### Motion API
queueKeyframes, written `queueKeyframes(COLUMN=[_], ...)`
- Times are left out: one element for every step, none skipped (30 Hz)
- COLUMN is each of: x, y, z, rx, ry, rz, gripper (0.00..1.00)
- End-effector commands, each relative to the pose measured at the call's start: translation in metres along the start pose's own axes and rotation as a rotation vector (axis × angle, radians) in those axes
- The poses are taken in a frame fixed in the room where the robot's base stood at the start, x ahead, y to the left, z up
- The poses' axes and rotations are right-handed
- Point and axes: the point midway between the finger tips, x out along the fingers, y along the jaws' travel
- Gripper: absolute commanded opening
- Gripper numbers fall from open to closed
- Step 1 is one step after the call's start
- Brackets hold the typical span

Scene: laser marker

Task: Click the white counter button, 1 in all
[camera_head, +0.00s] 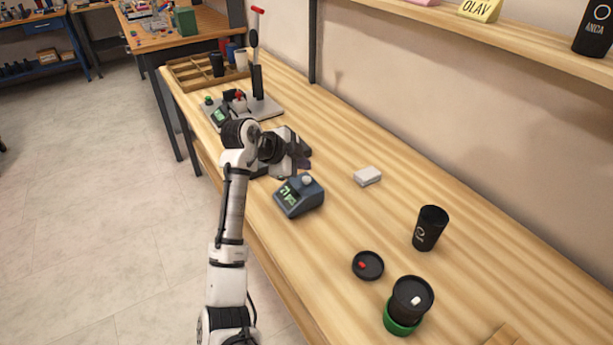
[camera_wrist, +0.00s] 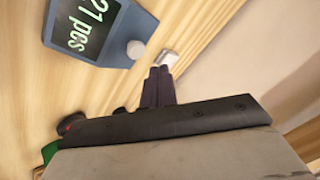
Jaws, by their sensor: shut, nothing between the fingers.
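The counter (camera_head: 299,196) is a blue-grey box with a lit green display on the wooden bench. The display reads "21 pcs" in the wrist view (camera_wrist: 85,25). Its white round button (camera_head: 307,180) sits on top, beside the display; it also shows in the wrist view (camera_wrist: 136,49). My gripper (camera_head: 304,163) is shut and empty, just behind the counter in the head view. In the wrist view the dark closed fingers (camera_wrist: 158,85) are close to the button but appear apart from it. The height gap between them cannot be told.
A small white block (camera_head: 367,176) lies right of the counter. A black cup (camera_head: 430,228), a black lid (camera_head: 368,265) and a black cup in a green ring (camera_head: 403,327) stand nearer. A lever press (camera_head: 257,95) and a wooden tray (camera_head: 200,72) stand at the far end.

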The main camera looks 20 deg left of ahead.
Motion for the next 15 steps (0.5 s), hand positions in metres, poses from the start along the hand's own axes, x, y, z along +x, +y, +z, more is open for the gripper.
queueKeyframes(x=[-0.006, -0.008, -0.011, -0.014, -0.016, -0.019, -0.021, -0.022, -0.024, -0.025, -0.025, -0.025, -0.025, -0.025, -0.025], y=[-0.005, -0.006, -0.008, -0.01, -0.012, -0.014, -0.015, -0.016, -0.018, -0.018, -0.018, -0.018, -0.018, -0.018, -0.018], z=[-0.005, -0.007, -0.009, -0.01, -0.012, -0.014, -0.015, -0.016, -0.017, -0.018, -0.018, -0.018, -0.018, -0.018, -0.018], rx=[0.002, 0.002, 0.002, 0.002, 0.002, 0.002, 0.002, 0.002, 0.001, 0.001, 0.001, 0.001, 0.001, 0.001, 0.001], ry=[0.0, 0.0, 0.0, 0.0, -0.001, -0.001, -0.001, -0.001, -0.001, 0.0, 0.0, 0.0, 0.0, 0.0, 0.0], rz=[0.0, 0.0, 0.0, 0.0, 0.0, 0.0, -0.001, -0.001, -0.001, 0.0, 0.0, 0.0, 0.0, 0.0, 0.0], gripper=[0.0, 0.0, 0.0, 0.0, 0.0, 0.0, 0.0, 0.0, 0.0, 0.0, 0.0, 0.0, 0.0, 0.0, 0.0])
